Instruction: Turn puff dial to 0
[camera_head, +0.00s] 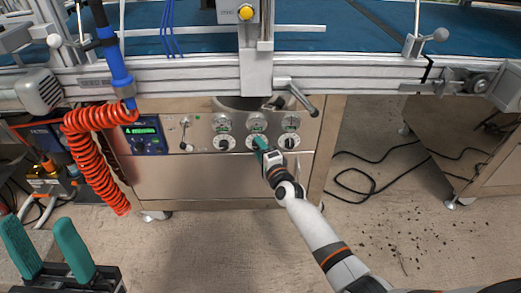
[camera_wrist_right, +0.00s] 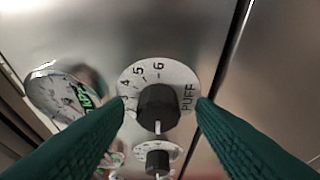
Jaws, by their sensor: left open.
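The puff dial (camera_wrist_right: 139,78) fills the middle of the right wrist view, a white disc marked PUFF with numbers such as 5 and 6. Its black knob (camera_wrist_right: 158,106) has a white pointer mark toward the bottom of that picture. My right gripper (camera_wrist_right: 161,101) is open, with one green finger on each side of the knob and gaps between. In the head view my right gripper (camera_head: 259,143) is at the middle dial of the panel and partly hides it. My left gripper (camera_head: 39,222) is open and empty at the lower left, far from the panel.
Other dials (camera_head: 222,142) sit close on the steel panel (camera_head: 200,177). A round gauge (camera_wrist_right: 62,92) and another dial (camera_wrist_right: 157,153) are near my right fingers. A lever (camera_head: 302,101) juts out above. A coiled orange hose (camera_head: 88,155) hangs left; cables lie on the floor.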

